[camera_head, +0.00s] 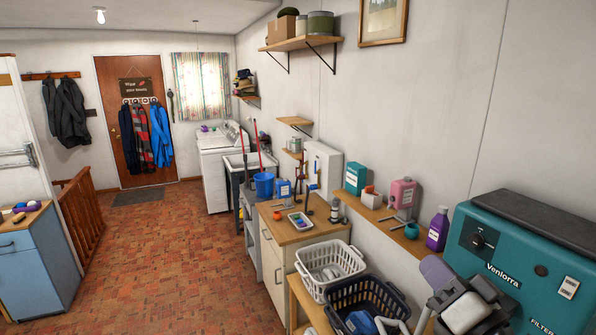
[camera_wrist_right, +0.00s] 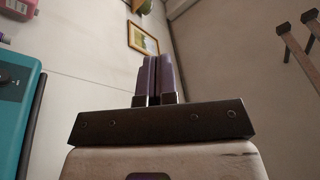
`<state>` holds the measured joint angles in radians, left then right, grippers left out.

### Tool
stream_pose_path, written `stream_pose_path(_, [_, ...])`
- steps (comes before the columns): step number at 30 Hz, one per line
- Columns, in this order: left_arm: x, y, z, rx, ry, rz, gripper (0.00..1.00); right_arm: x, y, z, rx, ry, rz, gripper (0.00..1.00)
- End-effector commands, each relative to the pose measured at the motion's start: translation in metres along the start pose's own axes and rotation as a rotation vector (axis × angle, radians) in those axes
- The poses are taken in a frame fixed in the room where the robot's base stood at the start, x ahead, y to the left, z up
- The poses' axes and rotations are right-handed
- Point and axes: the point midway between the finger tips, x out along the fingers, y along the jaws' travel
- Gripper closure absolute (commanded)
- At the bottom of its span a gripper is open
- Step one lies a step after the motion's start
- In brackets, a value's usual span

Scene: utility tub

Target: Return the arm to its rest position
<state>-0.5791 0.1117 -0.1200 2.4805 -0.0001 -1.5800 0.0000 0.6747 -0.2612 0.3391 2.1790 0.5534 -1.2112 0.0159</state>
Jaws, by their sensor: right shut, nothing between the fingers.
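My right gripper (camera_head: 434,268) is at the lower right of the head view, in front of the teal Venlorra machine (camera_head: 520,262). Its purple fingers are together, with nothing between them. In the right wrist view the fingers (camera_wrist_right: 157,74) stand side by side, shut, pointing toward the upper wall and a framed picture (camera_wrist_right: 143,38). The pale body of my right arm shows below the fingers in the head view. My left gripper is not in view.
A white laundry basket (camera_head: 330,250) and a dark basket (camera_head: 385,290) stand just left of my right arm. A purple bottle (camera_head: 438,230) and a pink container (camera_head: 402,193) stand on the wall ledge behind it. The brick floor (camera_head: 170,250) is open to the left.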

Motion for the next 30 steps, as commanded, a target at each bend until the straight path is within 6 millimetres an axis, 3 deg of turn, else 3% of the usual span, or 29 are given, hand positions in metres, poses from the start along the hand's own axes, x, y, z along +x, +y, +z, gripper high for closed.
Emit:
stream_pose_path(1, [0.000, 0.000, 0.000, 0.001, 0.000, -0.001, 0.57, -0.015, 0.015, 0.034, -0.089, -0.135, 0.107, 1.00])
stream_pose_path(3, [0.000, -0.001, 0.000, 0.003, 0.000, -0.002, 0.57, -0.041, 0.035, 0.076, -0.185, -0.302, 0.247, 1.00])
stream_pose_path(9, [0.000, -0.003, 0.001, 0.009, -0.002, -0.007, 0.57, -0.130, 0.077, 0.171, -0.366, -0.619, 0.522, 1.00])
stream_pose_path(18, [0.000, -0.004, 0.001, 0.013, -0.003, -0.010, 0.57, -0.261, 0.089, 0.292, -0.463, -1.002, 0.561, 1.00])
stream_pose_path(24, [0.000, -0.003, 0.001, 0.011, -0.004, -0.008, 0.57, -0.339, 0.093, 0.341, -0.445, -1.216, 0.574, 1.00])
stream_pose_path(30, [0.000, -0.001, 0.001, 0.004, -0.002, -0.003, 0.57, -0.402, 0.091, 0.366, -0.408, -1.367, 0.599, 1.00])
